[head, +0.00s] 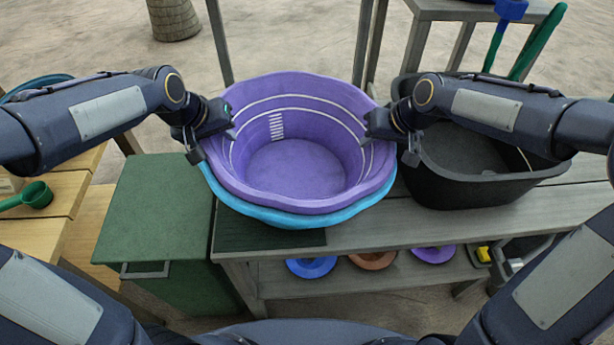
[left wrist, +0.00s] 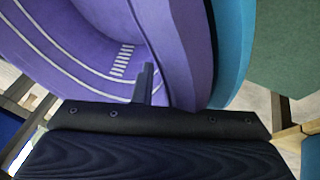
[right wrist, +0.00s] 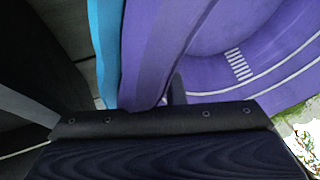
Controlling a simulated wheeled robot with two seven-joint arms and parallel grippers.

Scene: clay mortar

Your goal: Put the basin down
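A large purple basin (head: 296,165) with white stripes sits upright inside a light-blue basin (head: 290,219), whose edge shows below it over the grey bench. I cannot tell whether the purple one bears fully on the blue one. My left gripper (head: 230,131) is at the left rim, one finger inside the purple wall (left wrist: 171,60). My right gripper (head: 369,137) is at the right rim in the same way, against the purple wall (right wrist: 150,50). Both look shut on the purple rim. The outer fingers are hidden behind it.
A black tub (head: 470,195) stands close on the right of the grey bench (head: 540,205). A green box (head: 150,215) stands left, beside a wooden table (head: 60,215) with a green scoop (head: 32,196). Small coloured dishes (head: 312,267) lie on the lower shelf. Bare bench shows in front.

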